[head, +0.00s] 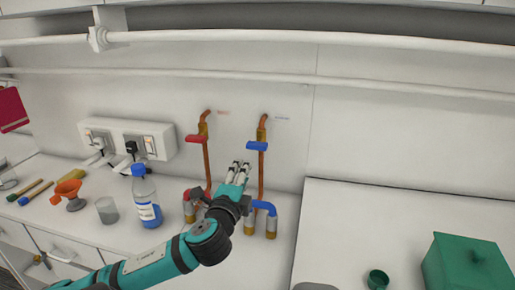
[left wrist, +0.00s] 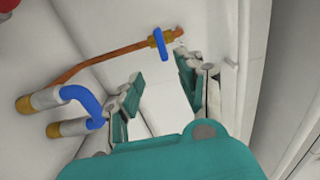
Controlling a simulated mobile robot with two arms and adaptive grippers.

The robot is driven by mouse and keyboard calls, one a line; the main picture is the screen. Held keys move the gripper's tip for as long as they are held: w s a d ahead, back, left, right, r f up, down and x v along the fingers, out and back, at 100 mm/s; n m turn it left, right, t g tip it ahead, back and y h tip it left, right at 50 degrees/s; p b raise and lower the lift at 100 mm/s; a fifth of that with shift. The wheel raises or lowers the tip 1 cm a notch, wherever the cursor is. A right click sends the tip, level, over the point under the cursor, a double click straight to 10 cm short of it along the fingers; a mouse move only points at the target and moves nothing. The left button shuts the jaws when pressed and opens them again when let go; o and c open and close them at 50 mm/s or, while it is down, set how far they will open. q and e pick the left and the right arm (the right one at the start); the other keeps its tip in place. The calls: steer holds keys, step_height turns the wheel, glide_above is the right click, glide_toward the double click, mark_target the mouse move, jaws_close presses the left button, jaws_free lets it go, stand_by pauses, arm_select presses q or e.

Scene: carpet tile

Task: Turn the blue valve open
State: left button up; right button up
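The blue valve handle (head: 257,146) sits on a copper pipe with a brass fitting on the back wall. In the left wrist view the blue handle (left wrist: 160,43) shows ahead, between the directions of the two fingers and beyond their tips. My left gripper (head: 239,166) is below and left of the handle in the head view, apart from it. In the left wrist view its fingers (left wrist: 160,82) are spread with nothing between them. My right gripper is in neither view.
A red valve handle (head: 196,139) is on a second copper pipe to the left. A blue bent pipe (head: 265,207) stands below.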

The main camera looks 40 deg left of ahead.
mark_target(256, 148)
arm_select(q)
steer(key=p+x, duration=0.3)
steer(key=x, duration=1.1)
steer(key=shift+w+a+r+p, duration=0.1)
steer(key=shift+w+r+p, duration=0.05)
steer(key=shift+p, duration=0.2)
steer(key=shift+w+a, duration=0.15)
steer(key=shift+w, duration=0.25)
jaws_close()
